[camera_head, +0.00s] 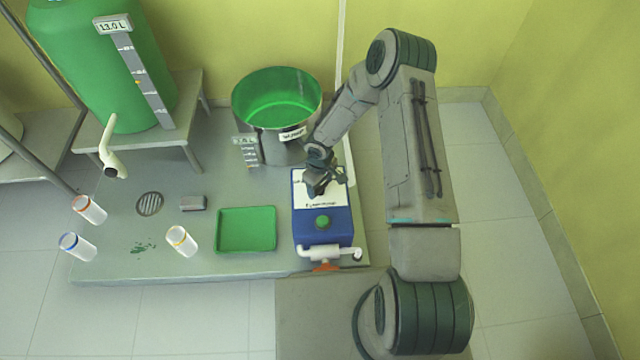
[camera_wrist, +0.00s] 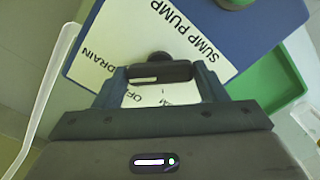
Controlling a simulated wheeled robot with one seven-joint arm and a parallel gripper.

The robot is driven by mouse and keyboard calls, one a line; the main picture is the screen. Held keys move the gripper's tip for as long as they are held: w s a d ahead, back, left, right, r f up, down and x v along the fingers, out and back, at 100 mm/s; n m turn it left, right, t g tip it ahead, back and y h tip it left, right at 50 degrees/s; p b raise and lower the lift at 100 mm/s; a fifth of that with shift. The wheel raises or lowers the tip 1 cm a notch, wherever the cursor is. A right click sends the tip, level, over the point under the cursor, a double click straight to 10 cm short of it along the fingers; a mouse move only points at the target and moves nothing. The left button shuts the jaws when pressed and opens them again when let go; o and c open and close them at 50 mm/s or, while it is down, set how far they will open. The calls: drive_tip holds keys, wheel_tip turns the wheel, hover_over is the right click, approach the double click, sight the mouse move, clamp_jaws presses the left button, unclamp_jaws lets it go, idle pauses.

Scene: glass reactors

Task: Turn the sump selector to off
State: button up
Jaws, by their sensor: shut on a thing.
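The sump pump box (camera_head: 322,239) is blue with a white label plate on top, below my arm in the head view. The wrist view shows its plate (camera_wrist: 185,45) with "SUMP PUMP", "DRAIN" and partly covered lettering. The sump selector (camera_wrist: 160,71) is a dark bar-shaped knob with a white mark toward its left end, on the side of the DRAIN lettering. My gripper (camera_head: 318,182) is over the plate, and in the wrist view (camera_wrist: 160,85) its fingers are shut on the selector from both sides. In the head view the gripper hides the selector.
A green button (camera_head: 322,222) sits on the box's near part, with white pipework (camera_head: 320,252) in front. A green tray (camera_head: 246,231) lies left of the box. A large green-lined vessel (camera_head: 277,98) stands behind. Several bottles, including a yellow-ringed one (camera_head: 182,240), stand farther left.

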drive_tip(key=shift+n, duration=0.3)
drive_tip(key=n+p, duration=0.1)
drive_tip(key=n, duration=0.3)
drive_tip(key=shift+r+p, duration=0.1)
drive_tip(key=shift+p, duration=0.2)
drive_tip(key=shift+n+p, duration=0.5)
drive_tip(key=shift+n, duration=1.6)
drive_tip(key=o, duration=1)
wheel_tip(320, 180, up, 14)
drive_tip(key=p, duration=0.5)
drive_tip(key=shift+f, duration=0.2)
